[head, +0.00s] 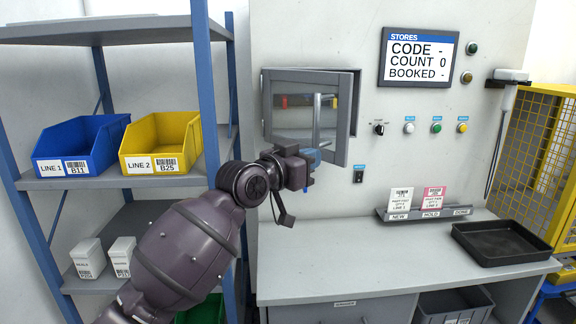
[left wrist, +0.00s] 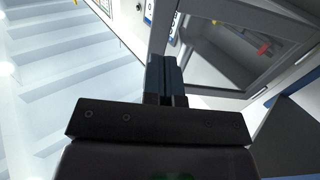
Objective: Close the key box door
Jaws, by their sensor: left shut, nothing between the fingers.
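The key box (head: 357,88) is mounted on the wall panel, with a grey-framed, windowed door (head: 343,125). The door stands partly open, its right edge out from the box. A vertical handle bar (head: 317,118) shows at the door, and a red item (head: 284,101) shows through the window. My left gripper (head: 314,158) is at the door's lower edge, shut and empty. In the left wrist view the closed fingers (left wrist: 165,75) are close beside the door frame (left wrist: 160,35); I cannot tell whether they touch. My right gripper is not in view.
Left stands a shelf rack (head: 208,100) with a blue bin (head: 80,145) and a yellow bin (head: 160,140). Switches and buttons (head: 409,128) are right of the box. Below, a bench (head: 350,270) carries a card holder (head: 420,214) and a black tray (head: 500,243).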

